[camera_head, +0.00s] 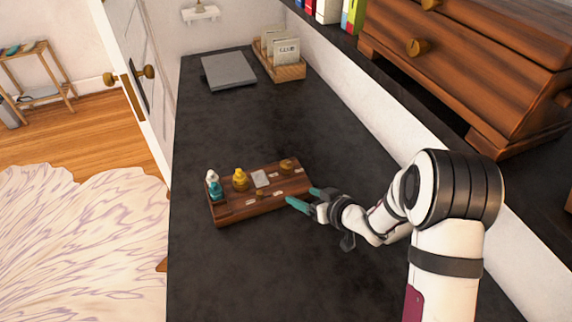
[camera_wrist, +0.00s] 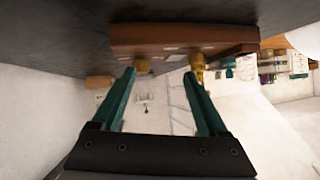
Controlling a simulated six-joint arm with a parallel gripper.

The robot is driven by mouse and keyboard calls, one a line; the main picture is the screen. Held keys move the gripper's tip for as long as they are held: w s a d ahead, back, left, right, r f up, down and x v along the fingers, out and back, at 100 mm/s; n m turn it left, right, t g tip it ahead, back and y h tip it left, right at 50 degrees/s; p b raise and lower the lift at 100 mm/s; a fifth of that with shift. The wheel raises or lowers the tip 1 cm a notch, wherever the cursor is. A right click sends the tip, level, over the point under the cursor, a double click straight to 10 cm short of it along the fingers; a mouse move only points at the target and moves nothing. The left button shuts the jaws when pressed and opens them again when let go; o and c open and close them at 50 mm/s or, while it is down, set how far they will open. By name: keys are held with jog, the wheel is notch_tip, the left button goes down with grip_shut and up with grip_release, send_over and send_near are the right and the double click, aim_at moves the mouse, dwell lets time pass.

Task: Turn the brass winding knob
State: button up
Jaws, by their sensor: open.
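A brown wooden box (camera_head: 236,210) lies on the dark counter, and its underside-up image crosses the top of the wrist view (camera_wrist: 180,36). A round brass knob (camera_head: 287,165) sits on its right end. In the wrist view a brass knob (camera_wrist: 143,65) shows just beyond the left fingertip. A yellow figure-like piece (camera_head: 240,180) stands further left on the box, beside a teal bottle with a white top (camera_head: 214,186). My gripper (camera_head: 303,197) is open and empty at the box's right front corner. Its teal fingers also show in the wrist view (camera_wrist: 160,74). I cannot tell whether they touch the box.
The counter (camera_head: 240,280) is clear in front of and behind the box. A grey flat slab (camera_head: 229,70) and a wooden tray of cards (camera_head: 290,72) lie at the back. A wooden drawer chest (camera_head: 470,60) stands on the raised ledge at the right.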

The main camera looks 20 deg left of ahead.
aim_at(288, 165)
jog(key=w+a+f, duration=0.1)
jog(key=w+a, duration=0.2)
jog(key=w+a+f+t, duration=0.1)
jog(key=w+a, duration=0.3)
jog(key=w+a+f+t, duration=0.1)
jog(key=w+a, duration=0.2)
jog(key=w, duration=0.1)
jog(key=shift+w+a+f+n, duration=0.1)
jog(key=shift+a+f+n, duration=0.2)
jog(key=shift+f, duration=0.1)
jog(key=shift+d, duration=0.1)
grip_shut()
